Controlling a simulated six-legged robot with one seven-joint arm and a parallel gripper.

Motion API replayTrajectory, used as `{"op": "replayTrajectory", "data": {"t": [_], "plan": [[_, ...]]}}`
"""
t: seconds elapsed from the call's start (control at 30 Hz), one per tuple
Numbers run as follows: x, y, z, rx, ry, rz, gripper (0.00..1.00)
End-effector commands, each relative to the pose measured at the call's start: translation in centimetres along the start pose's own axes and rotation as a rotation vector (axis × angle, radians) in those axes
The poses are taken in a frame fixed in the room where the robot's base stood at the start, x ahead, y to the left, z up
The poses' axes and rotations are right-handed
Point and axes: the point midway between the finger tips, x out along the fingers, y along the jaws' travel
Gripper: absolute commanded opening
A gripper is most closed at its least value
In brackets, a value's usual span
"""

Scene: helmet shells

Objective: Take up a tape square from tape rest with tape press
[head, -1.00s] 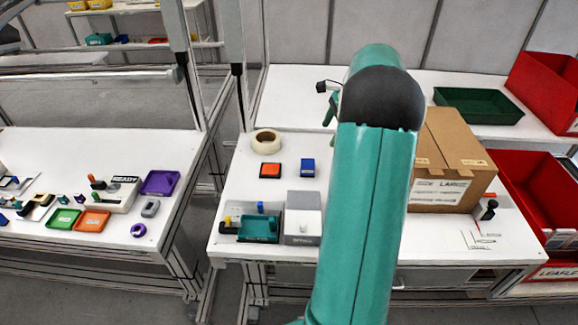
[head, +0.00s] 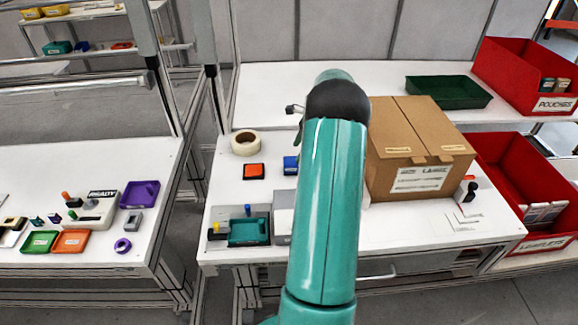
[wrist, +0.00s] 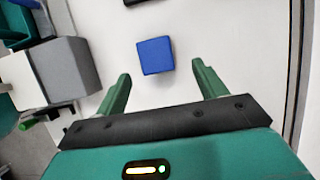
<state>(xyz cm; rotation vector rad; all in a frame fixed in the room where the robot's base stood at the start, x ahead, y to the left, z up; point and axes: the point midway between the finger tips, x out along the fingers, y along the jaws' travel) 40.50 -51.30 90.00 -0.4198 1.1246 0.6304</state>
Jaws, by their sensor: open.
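In the wrist view my gripper (wrist: 161,82) is open and empty, its two green fingers spread apart. A small blue block (wrist: 155,55) lies on the white table just beyond the fingertips, roughly centred between them. In the head view the blue block (head: 291,165) is partly covered by my arm, and my gripper's fingers are hidden. An orange-topped block (head: 253,171) lies left of it, with a cream tape roll (head: 245,143) behind. A teal tray (head: 249,232) stands at the table's front left. I cannot tell which of these are the tape press and tape rest, and no tape square is distinguishable.
A grey box (wrist: 69,68) stands left of my gripper in the wrist view. A large cardboard box (head: 418,140) is on the table's right, beside red bins (head: 490,160). A green tray (head: 447,92) is at the back. The left table (head: 80,262) holds several small items.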

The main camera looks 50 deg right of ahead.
Motion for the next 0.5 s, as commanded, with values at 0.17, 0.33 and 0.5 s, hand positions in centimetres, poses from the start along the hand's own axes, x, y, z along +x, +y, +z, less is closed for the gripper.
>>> {"op": "replayTrajectory", "data": {"t": [0.17,0.33,0.5], "plan": [[1.4,0.0,0.4,-0.003,-0.001,0.002,0.71],[3.9,0.5,0.9,-0.004,-0.001,0.005,0.71],[6.0,0.4,1.1,-0.005,0.000,0.002,0.71]]}}
